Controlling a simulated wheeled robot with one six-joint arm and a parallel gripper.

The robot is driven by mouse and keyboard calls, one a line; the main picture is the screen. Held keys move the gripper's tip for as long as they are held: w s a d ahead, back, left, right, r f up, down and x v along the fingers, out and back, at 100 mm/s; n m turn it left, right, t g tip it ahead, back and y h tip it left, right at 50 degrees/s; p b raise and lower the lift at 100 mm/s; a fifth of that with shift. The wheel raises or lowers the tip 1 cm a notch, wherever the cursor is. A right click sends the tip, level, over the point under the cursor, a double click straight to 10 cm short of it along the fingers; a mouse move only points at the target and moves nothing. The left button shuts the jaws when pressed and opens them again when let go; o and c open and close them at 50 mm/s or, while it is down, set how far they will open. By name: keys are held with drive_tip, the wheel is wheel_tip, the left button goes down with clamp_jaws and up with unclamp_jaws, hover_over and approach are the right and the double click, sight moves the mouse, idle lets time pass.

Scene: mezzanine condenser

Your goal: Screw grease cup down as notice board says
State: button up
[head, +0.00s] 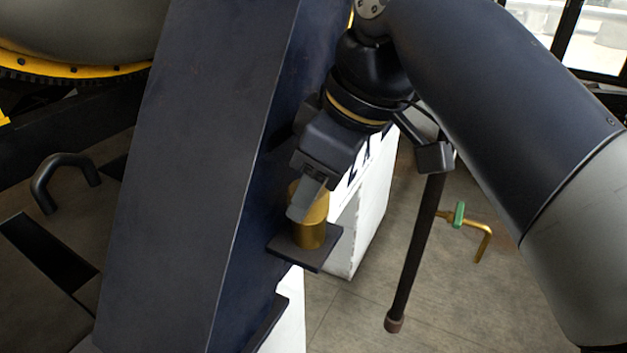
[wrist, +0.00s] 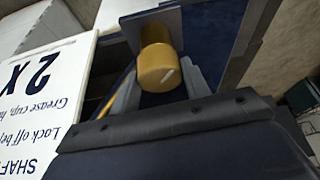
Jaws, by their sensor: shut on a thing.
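The grease cup (head: 312,228) is a brass cylinder on a small dark shelf (head: 290,250) on the side of a dark blue column. My gripper (head: 307,200) comes down from above and is shut on the cup, with one grey finger across its near side. In the wrist view the cup (wrist: 160,68) sits between the two grey fingers, and its end face carries a short pale mark. The white notice board (wrist: 42,95) shows upside down at left, with "2X", "Grease cup" and "Lock off" legible and the rest cut off.
The dark blue column (head: 210,150) stands close left of my gripper. A black post (head: 415,245) and a brass pipe with a green valve handle (head: 459,214) stand to the right. A yellow-rimmed machine (head: 75,70) is at upper left. Tiled floor lies open below.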

drive_tip(key=m+t, duration=0.1)
drive_tip(key=m, duration=0.2)
drive_tip(key=m+t+h+p, duration=0.1)
drive_tip(key=m, duration=0.2)
drive_tip(key=shift+s+a+r+m, duration=0.15)
drive_tip(key=shift+m, duration=0.15)
drive_tip(key=m+h+p, duration=0.1)
drive_tip(key=m, duration=0.2)
drive_tip(key=m+t+h+p, duration=0.1)
drive_tip(key=m, duration=0.2)
drive_tip(key=shift+a+h, duration=0.1)
drive_tip(key=shift+h, duration=0.2)
drive_tip(key=shift+m, duration=0.4)
drive_tip(key=o, duration=1)
